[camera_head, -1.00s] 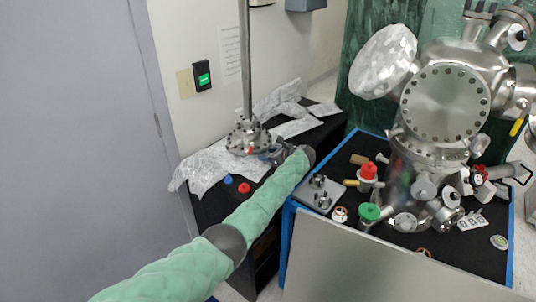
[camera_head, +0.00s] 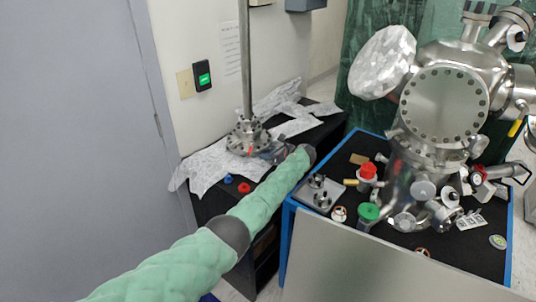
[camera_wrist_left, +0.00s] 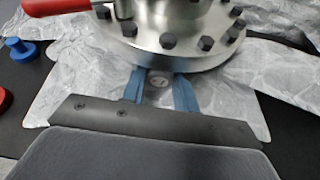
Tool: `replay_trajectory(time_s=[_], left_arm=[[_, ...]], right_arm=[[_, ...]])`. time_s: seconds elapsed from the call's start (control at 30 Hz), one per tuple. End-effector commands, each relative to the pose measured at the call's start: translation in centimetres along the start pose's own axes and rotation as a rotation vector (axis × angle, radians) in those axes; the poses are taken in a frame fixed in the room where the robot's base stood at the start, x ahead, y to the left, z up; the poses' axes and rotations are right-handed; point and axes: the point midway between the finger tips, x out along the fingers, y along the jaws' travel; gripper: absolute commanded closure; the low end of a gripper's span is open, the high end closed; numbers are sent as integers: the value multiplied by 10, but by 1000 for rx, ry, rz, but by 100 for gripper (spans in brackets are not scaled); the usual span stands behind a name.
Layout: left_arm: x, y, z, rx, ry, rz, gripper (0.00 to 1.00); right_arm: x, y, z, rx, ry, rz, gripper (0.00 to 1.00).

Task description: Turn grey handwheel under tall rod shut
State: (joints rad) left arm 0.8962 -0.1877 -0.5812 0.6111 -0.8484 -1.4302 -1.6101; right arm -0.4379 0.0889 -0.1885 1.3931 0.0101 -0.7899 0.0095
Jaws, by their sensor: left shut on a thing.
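The tall rod (camera_head: 246,60) rises upright from a bolted metal flange (camera_head: 246,138) on the black bench. The flange fills the top of the left wrist view (camera_wrist_left: 170,48). My left gripper (camera_wrist_left: 159,88) has its two blue fingers at the flange's lower edge, shut on a small grey round part (camera_wrist_left: 159,82), which looks like the grey handwheel. The flange rim and fingers hide most of it. In the head view, my left gripper (camera_head: 274,152) is small beside the flange's right side, and the handwheel cannot be made out. My right gripper is not in view.
A red handle (camera_wrist_left: 60,5) sticks out at the flange's left. A blue knob (camera_head: 228,179) and a red knob (camera_head: 244,187) stand on the bench in front. Crumpled foil (camera_head: 200,170) lies around the flange. A steel chamber (camera_head: 445,105) stands on the blue-edged cart (camera_head: 290,215) at right.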

Motion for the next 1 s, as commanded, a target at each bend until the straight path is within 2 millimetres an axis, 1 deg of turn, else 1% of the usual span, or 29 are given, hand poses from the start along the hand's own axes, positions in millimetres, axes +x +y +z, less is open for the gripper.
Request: replay_trajectory(time_s=[0.07,0.2,0.23,0.3,0.33,0.67,0.77,0.87,1.0], left_arm=[[0,0,0,0,-1,-1,93],[0,0,0,-1,-1,-1,93],[0,0,0,-1,-1,-1,67],[0,0,0,-1,-1,-1,53],[0,0,0,-1,-1,-1,49],[-3,-1,0,-2,0,-2,49],[-11,-1,-1,-3,0,-2,49],[-25,-1,-2,-3,1,-3,49],[-48,-1,-2,-3,1,-3,49]], right_arm=[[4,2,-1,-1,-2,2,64],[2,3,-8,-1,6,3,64],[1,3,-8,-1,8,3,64],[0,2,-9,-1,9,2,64],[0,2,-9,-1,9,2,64],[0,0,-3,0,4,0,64],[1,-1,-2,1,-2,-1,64],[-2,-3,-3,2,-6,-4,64],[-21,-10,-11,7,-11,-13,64]])
